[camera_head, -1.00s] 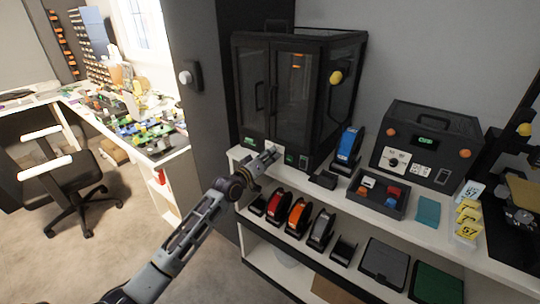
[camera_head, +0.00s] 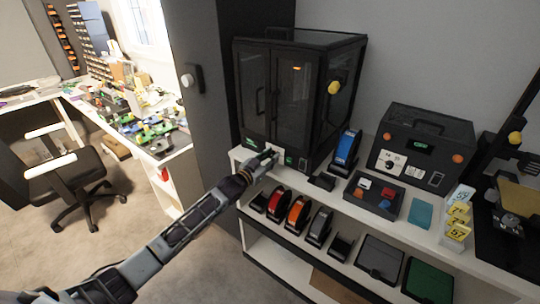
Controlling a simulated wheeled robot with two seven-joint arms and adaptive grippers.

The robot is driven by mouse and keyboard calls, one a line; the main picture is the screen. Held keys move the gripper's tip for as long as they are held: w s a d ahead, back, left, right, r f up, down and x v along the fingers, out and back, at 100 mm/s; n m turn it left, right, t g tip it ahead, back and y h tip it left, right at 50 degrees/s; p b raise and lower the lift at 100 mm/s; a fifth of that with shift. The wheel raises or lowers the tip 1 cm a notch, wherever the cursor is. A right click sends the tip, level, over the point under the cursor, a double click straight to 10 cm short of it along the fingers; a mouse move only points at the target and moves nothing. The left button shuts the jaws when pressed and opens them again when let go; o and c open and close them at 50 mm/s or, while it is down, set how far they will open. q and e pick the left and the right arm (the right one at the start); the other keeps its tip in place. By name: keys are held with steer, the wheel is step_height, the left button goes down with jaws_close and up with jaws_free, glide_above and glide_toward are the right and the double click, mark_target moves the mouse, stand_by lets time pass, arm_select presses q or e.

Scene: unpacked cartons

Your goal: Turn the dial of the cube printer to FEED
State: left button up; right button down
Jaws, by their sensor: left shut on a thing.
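The cube printer (camera_head: 284,88) is the black cabinet with two glass doors on the white shelf top. A small white dial plate (camera_head: 271,148) sits low on its front, beside small green displays. My left gripper (camera_head: 268,157) is at this plate, shut on the dial. The fingers hide the dial and its markings, so I cannot read its setting. My right gripper is out of view.
A second black machine (camera_head: 423,145) with a white dial panel stands to the right. A blue spool (camera_head: 346,148) and a tray of coloured buttons (camera_head: 374,194) lie between. A chair (camera_head: 65,175) stands left.

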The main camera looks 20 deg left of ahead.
arm_select(q)
steer(key=shift+m+p, duration=0.4)
steer(key=shift+m, duration=1.2)
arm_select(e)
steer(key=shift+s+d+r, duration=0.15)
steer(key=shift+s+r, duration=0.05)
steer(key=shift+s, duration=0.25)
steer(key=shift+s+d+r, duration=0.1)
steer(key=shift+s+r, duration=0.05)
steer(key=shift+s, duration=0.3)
arm_select(q)
steer(key=o, duration=0.7)
steer(key=shift+o, duration=0.2)
steer(key=shift+v, duration=0.9)
steer(key=v, duration=1)
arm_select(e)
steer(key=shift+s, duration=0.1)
arm_select(q)
steer(key=shift+a, duration=0.1)
